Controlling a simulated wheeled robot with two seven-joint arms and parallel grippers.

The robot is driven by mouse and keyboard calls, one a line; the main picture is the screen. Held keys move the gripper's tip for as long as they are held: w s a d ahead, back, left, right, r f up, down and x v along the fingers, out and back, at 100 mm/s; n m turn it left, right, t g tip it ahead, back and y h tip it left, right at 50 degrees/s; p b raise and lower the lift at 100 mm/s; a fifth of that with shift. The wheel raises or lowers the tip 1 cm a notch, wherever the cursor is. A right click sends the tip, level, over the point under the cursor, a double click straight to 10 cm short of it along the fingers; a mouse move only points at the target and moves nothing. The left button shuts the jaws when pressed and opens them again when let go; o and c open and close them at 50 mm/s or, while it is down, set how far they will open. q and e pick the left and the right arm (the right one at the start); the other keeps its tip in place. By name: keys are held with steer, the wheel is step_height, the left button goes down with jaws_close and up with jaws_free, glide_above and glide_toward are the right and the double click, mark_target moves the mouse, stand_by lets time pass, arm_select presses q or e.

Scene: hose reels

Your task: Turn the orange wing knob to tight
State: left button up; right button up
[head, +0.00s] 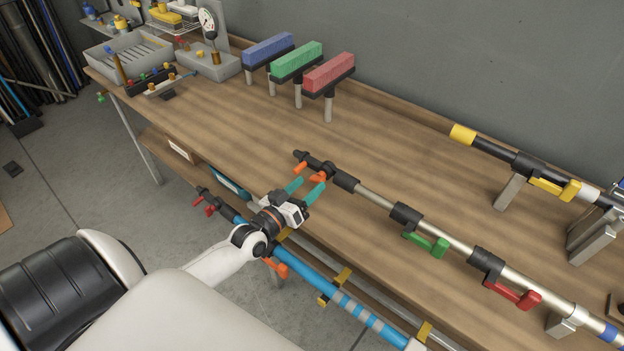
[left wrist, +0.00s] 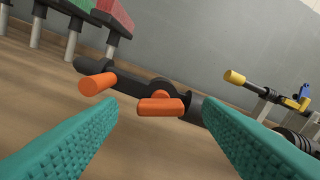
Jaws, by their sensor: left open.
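An orange wing knob (head: 318,177) sits on the black end fitting (head: 322,165) of a silver pole above the wooden bench. In the left wrist view the orange knob (left wrist: 160,107) shows as a short bar beneath the black fitting (left wrist: 135,84). A second orange piece (left wrist: 98,83) sticks out from the fitting to the left. My left gripper (head: 305,190) is open, with teal fingers pointing at the knob. In the left wrist view the knob lies between and beyond the fingertips, apparently untouched. My right gripper is not in view.
The silver pole also carries a green lever (head: 428,244) and a red lever (head: 515,294). A blue pole (head: 330,290) runs below, along the bench front. Red, green and blue blocks (head: 296,61) stand on posts behind. A yellow-tipped pole (head: 485,143) is at right.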

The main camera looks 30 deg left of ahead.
mark_target(319, 178)
arm_select(q)
steer(key=shift+w+d, duration=0.15)
steer(key=shift+w, duration=1.15)
steer(key=shift+c, duration=0.6)
steer(key=c, duration=0.9)
